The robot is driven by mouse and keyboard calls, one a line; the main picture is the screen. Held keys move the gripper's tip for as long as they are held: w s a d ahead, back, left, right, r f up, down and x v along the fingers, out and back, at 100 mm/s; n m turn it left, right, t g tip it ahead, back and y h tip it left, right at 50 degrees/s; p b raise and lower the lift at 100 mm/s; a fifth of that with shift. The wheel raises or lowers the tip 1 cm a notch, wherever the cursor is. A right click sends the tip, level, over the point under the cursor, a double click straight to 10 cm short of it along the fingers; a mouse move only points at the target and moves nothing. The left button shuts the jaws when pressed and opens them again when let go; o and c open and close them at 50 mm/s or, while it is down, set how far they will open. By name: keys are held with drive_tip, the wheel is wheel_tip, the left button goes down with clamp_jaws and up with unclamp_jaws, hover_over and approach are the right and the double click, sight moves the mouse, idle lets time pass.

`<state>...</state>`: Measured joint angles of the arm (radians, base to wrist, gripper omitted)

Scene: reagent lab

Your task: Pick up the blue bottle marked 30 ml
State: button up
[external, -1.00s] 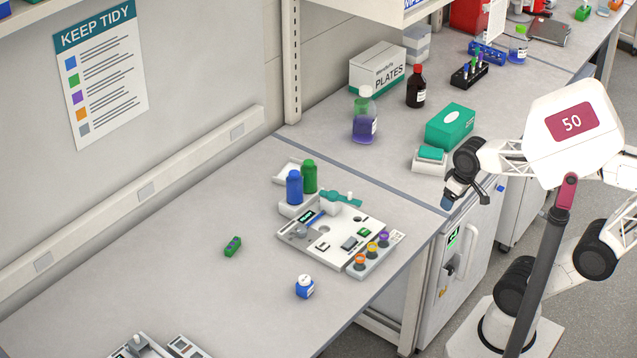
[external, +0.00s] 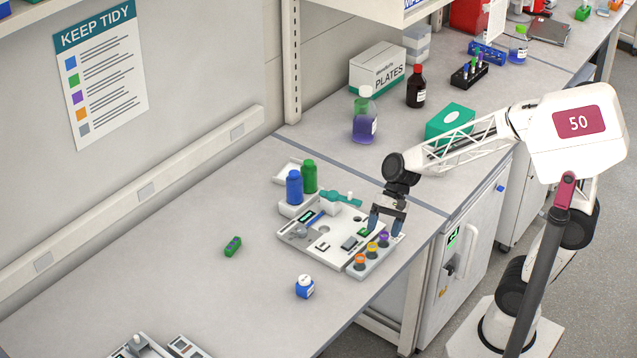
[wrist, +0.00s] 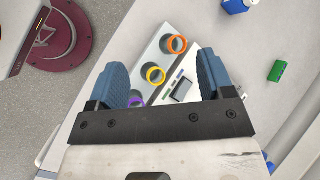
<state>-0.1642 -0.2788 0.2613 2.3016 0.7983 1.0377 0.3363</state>
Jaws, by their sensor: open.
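A small blue bottle with a white cap (external: 305,287) stands on the bench near its front edge. It also shows cut off at the top of the wrist view (wrist: 236,5). A taller blue bottle (external: 294,188) stands beside a green one behind the white instrument. I cannot read a 30 ml mark on either blue bottle. My gripper (external: 386,222) is open and empty, pointing down above the right end of the instrument. Its two blue fingers (wrist: 162,72) show in the wrist view, apart from both bottles.
The white instrument (external: 325,248) and a rack of orange, yellow and purple-ringed vials (external: 361,270) lie below my gripper. A green block (external: 233,246) lies to the left. The bench around the small bottle is clear.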

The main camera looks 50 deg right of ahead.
sight(305, 287)
drive_tip(key=w+a+f+m+y, duration=0.2)
drive_tip(key=w+a+f+m, duration=0.1)
drive_tip(key=w+a, duration=0.1)
drive_tip(key=w+a+f+m+y, duration=0.2)
drive_tip(key=w+a+f+m, duration=0.1)
drive_tip(key=a, duration=0.4)
drive_tip(key=w+a+f+m+y, duration=0.2)
drive_tip(key=w+a+f+m, duration=0.1)
drive_tip(key=w+a+f, duration=0.1)
drive_tip(key=shift+w+a+f, duration=0.1)
drive_tip(key=shift+w+a, duration=0.1)
drive_tip(key=shift+a, duration=0.25)
drive_tip(key=shift+w+a+f, duration=0.1)
drive_tip(key=shift+w+a, duration=0.05)
drive_tip(key=shift+a, duration=0.25)
drive_tip(key=shift+a, duration=0.1)
drive_tip(key=shift+x, duration=1.2)
drive_tip(key=shift+a+f, duration=0.1)
drive_tip(key=shift+f, duration=0.05)
drive_tip(key=shift+x, duration=2.45)
drive_tip(key=shift+w, duration=0.1)
drive_tip(key=c, duration=1)
